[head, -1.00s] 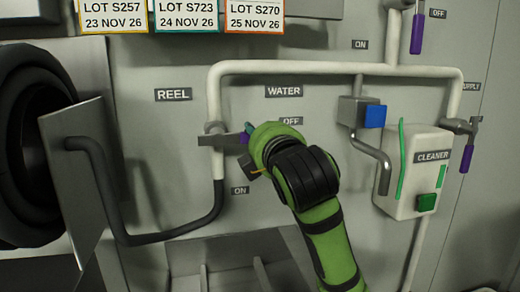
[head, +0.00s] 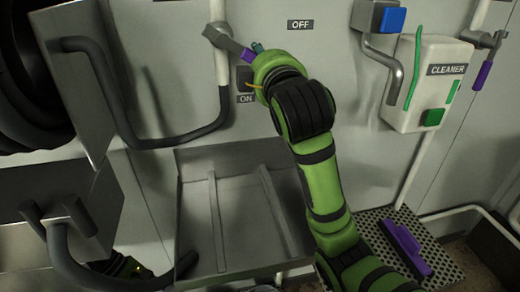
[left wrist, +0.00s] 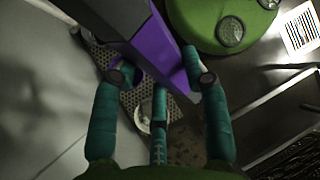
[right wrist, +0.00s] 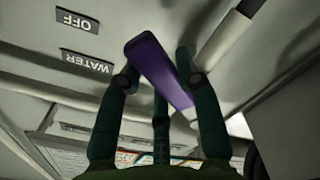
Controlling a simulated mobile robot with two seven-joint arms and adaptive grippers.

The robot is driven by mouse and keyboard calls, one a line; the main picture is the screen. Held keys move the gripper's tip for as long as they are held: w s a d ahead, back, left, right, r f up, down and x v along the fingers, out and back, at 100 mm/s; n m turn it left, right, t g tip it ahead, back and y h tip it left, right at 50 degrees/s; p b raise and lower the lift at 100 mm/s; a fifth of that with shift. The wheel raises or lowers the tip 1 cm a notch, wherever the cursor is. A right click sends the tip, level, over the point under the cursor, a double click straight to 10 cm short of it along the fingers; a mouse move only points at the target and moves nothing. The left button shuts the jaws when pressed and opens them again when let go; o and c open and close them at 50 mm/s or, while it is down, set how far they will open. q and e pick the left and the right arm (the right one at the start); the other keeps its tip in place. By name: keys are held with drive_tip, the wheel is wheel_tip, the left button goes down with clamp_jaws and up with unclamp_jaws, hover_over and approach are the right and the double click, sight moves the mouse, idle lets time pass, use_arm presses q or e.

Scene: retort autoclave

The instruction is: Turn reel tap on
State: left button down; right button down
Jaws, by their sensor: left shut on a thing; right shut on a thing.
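The reel tap is on the white pipe at the upper middle of the head view; its grey lever (head: 220,37) slopes down to the right and ends in a purple handle (head: 246,55). An OFF label (head: 300,24) is at its upper right and an ON label (head: 246,98) below. My right gripper (head: 257,50) is at the handle's end; in the right wrist view its fingers (right wrist: 158,82) are shut on the purple handle (right wrist: 150,62). In the left wrist view my left gripper (left wrist: 163,78) is shut on a purple-and-grey part (left wrist: 160,55) I cannot identify.
A dark hose (head: 165,138) curves from the reel at left to the pipe. A metal tray (head: 235,215) is below the tap. The cleaner box (head: 420,95) and another purple-handled tap (head: 484,72) are at right. A perforated step (head: 440,270) holds a purple bar (head: 406,247).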

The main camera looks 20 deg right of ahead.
drive_tip(key=shift+w+a+f+m, duration=0.1)
drive_tip(key=shift+a+f+m, duration=0.6)
drive_tip(key=shift+m, duration=0.65)
drive_tip(key=shift+s+a+f+m, duration=0.1)
drive_tip(key=shift+a+f+m, duration=0.6)
drive_tip(key=shift+m, duration=0.7)
drive_tip(key=shift+w+a+f+m, duration=0.1)
drive_tip(key=shift+a+f+m, duration=0.35)
drive_tip(key=shift+a+m, duration=0.65)
drive_tip(key=shift+d+m, duration=0.25)
drive_tip(key=shift+m, duration=0.1)
drive_tip(key=c, duration=0.8)
unclamp_jaws()
drive_tip(key=shift+c, duration=0.2)
wheel_tip(320, 180, up, 10)
drive_tip(key=shift+r, duration=0.1)
drive_tip(key=shift+a, duration=0.15)
